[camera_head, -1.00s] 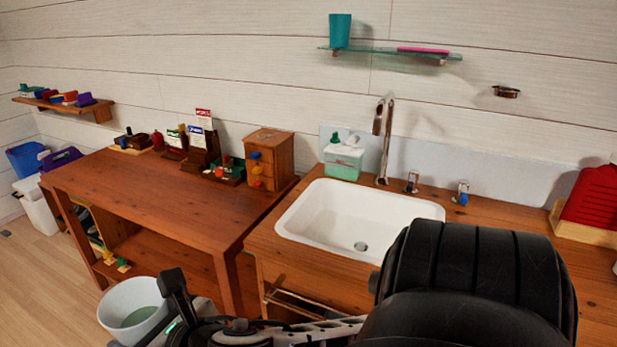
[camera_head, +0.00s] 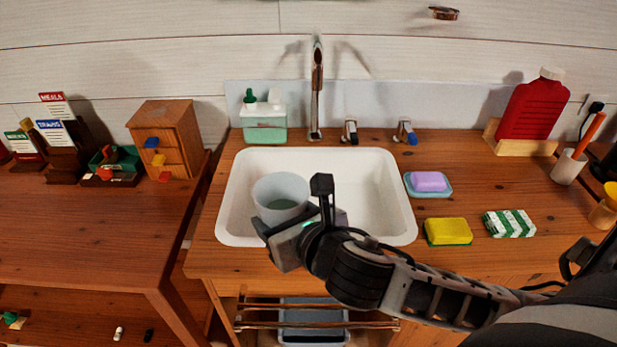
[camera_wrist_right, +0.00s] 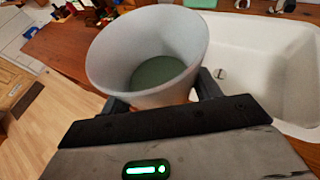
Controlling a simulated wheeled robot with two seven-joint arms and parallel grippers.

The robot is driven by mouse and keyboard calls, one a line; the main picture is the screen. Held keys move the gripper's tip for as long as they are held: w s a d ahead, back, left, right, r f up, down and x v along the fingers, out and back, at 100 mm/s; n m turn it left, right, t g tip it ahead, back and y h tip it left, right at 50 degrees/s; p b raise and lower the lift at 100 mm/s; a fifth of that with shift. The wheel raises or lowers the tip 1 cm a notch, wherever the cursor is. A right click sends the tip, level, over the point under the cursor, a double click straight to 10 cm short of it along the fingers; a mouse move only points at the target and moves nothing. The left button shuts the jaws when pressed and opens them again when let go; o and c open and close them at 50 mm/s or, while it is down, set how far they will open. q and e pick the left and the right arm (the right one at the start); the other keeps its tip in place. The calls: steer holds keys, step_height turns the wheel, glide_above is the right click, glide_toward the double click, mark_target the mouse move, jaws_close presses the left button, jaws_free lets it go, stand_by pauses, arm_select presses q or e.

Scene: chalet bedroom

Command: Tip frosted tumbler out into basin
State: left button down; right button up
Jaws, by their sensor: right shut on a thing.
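The frosted tumbler (camera_head: 281,197) is a pale, translucent cup with greenish contents at its bottom. My right gripper (camera_head: 285,232) is shut on it and holds it over the left front part of the white basin (camera_head: 370,200). In the right wrist view the tumbler (camera_wrist_right: 140,50) sits between the fingers of my right gripper (camera_wrist_right: 165,100), with its mouth open and a dull green surface inside. In the head view the tumbler looks close to upright. The basin's drain shows in the wrist view, right of the tumbler. My left gripper is not in view.
The tap (camera_head: 316,90) stands behind the basin. A soap dispenser box (camera_head: 264,125) is at the back left. A purple soap on a dish (camera_head: 429,183), a yellow sponge (camera_head: 447,231) and a striped packet (camera_head: 509,223) lie right of the basin. A drawer box (camera_head: 165,140) stands left.

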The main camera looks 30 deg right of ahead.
steer(key=shift+m, duration=0.3)
steer(key=w+f, duration=0.2)
steer(key=w, duration=0.1)
steer(key=w+f, duration=0.5)
steer(key=shift+w+d+f, duration=0.1)
steer(key=shift+w+d, duration=0.2)
steer(key=shift+w, duration=0.05)
steer(key=w+d+f+h, duration=0.1)
steer(key=w+d+f, duration=0.3)
steer(key=w, duration=0.3)
steer(key=shift+w+d+f, duration=0.2)
steer(key=shift+d+f, duration=0.1)
steer(key=shift+d, duration=0.35)
